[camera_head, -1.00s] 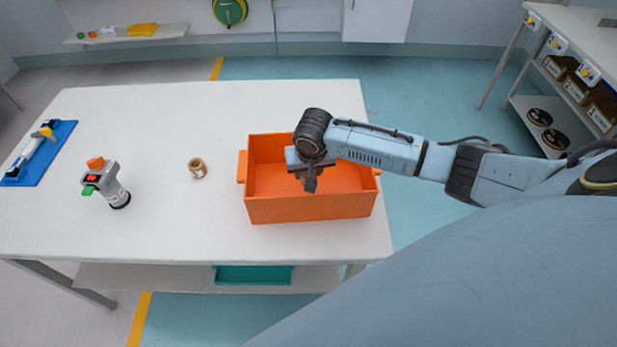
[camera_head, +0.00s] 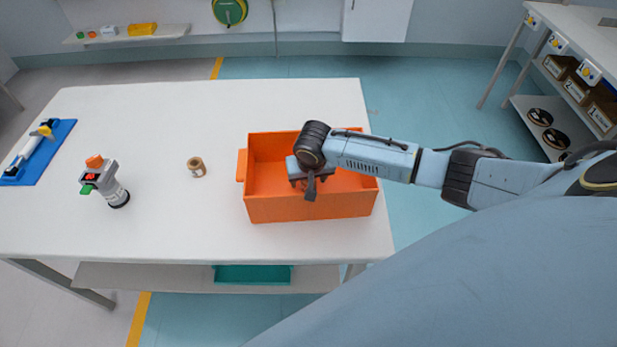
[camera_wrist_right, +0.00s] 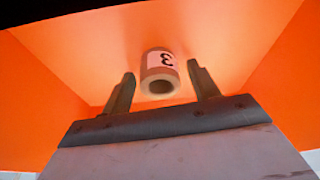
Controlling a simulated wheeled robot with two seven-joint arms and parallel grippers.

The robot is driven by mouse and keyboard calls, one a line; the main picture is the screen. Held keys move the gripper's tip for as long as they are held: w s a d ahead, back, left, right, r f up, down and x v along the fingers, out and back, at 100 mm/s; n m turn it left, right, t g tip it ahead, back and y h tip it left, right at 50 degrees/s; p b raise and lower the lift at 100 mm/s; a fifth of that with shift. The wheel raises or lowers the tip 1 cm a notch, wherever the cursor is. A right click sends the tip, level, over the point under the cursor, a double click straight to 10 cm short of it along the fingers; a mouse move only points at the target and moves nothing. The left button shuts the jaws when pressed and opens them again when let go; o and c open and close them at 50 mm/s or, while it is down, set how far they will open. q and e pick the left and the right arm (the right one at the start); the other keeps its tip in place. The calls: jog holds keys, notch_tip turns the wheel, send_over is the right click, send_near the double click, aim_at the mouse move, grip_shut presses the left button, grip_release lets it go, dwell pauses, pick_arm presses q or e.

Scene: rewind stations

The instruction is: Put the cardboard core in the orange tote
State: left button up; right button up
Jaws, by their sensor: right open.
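The orange tote (camera_head: 310,208) stands on the white table near its right end. My right gripper (camera_head: 310,190) points down into the tote. In the right wrist view its fingers (camera_wrist_right: 161,72) are open. A tan cardboard core (camera_wrist_right: 160,75) with a white label marked 3 is between and just beyond the fingertips, with a gap on both sides. Orange tote walls surround it. Whether it rests on the tote floor is unclear, and my arm hides it in the head view. A similar small tan core (camera_head: 196,167) stands on the table left of the tote. My left gripper is not in view.
A grey handheld device (camera_head: 105,182) with an orange top stands on the left of the table (camera_head: 190,105). A blue mat (camera_head: 38,155) with a tool lies at the far left. A shelf rack stands at the right. The table is clear between these things.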

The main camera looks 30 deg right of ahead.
jog(key=p+v, duration=0.2)
jog(key=v, duration=1)
jog(key=shift+r, duration=0.2)
